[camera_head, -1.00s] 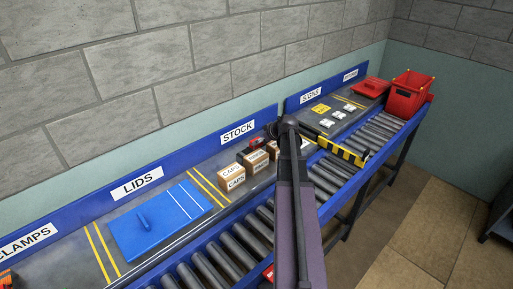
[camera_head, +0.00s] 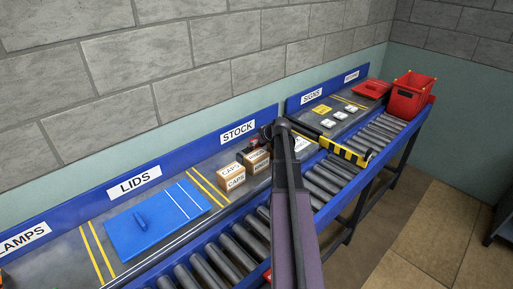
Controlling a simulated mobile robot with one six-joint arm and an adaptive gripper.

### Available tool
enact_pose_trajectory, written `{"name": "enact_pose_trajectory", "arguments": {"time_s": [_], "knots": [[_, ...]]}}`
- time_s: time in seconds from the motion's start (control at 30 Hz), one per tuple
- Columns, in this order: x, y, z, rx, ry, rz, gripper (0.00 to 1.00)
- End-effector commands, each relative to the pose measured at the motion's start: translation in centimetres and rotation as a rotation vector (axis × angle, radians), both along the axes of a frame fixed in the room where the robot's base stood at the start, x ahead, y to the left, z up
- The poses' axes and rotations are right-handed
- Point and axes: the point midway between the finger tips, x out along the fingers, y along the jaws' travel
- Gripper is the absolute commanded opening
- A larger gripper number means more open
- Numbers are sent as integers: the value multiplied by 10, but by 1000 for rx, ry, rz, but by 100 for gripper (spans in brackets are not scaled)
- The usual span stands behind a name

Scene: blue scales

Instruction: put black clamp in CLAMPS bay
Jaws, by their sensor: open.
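My arm rises from the bottom and bends above the STOCK bay. The dark end part that looks like my gripper (camera_head: 262,136) shows only in part beside the bend, over the back of the stock boxes; its fingertips are not clear. No black clamp can be made out. The CLAMPS bay, with its label (camera_head: 24,237) cut by the left edge, is at the lower left. Only a sliver of its contents shows in the corner.
The LIDS bay holds a blue lid (camera_head: 155,222). Several cardboard boxes (camera_head: 236,178) stand in STOCK. Rollers (camera_head: 215,262) run along the front. A red bin (camera_head: 410,97) stands at the far end.

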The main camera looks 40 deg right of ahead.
Motion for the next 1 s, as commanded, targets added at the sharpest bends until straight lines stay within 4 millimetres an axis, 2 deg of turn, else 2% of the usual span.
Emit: {"name": "enact_pose_trajectory", "arguments": {"time_s": [0.27, 0.3, 0.53, 1.0], "knots": [[0, 0, 0, 0, 0, 0, 100], [0, 0, 0, 0, 0, 0, 97], [0, -1, 0, -1, 0, -1, 30], [-1, -1, 5, 0, 0, -1, 28]]}}
